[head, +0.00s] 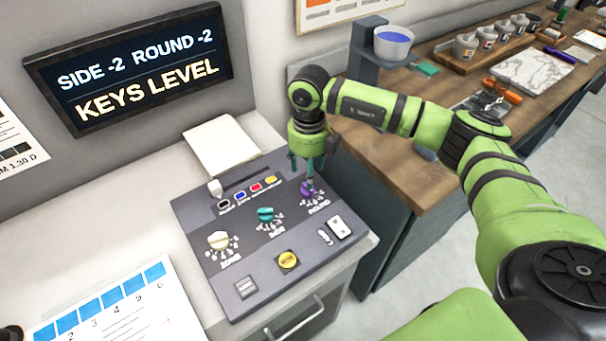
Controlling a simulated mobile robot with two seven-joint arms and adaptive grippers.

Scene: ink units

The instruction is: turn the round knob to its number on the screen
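The dark screen (135,72) reads "SIDE -2 ROUND -2" and, below, "KEYS LEVEL". The purple knob (309,194), labelled ROUND, sits at the right of the grey control panel (205,277), with marks around it. The gripper partly covers it, and its pointer cannot be read. My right gripper (305,172) points down just above this knob. Its teal fingers are apart, and I see nothing held between them; contact with the knob cannot be told. My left gripper is not in view.
A teal SIDE knob (265,215) and a cream knob (217,240) lie left of the purple one. The panel also has a yellow button (287,260), a white switch (340,227), coloured keys and a lever (215,187). A wooden bench (405,165) stands right.

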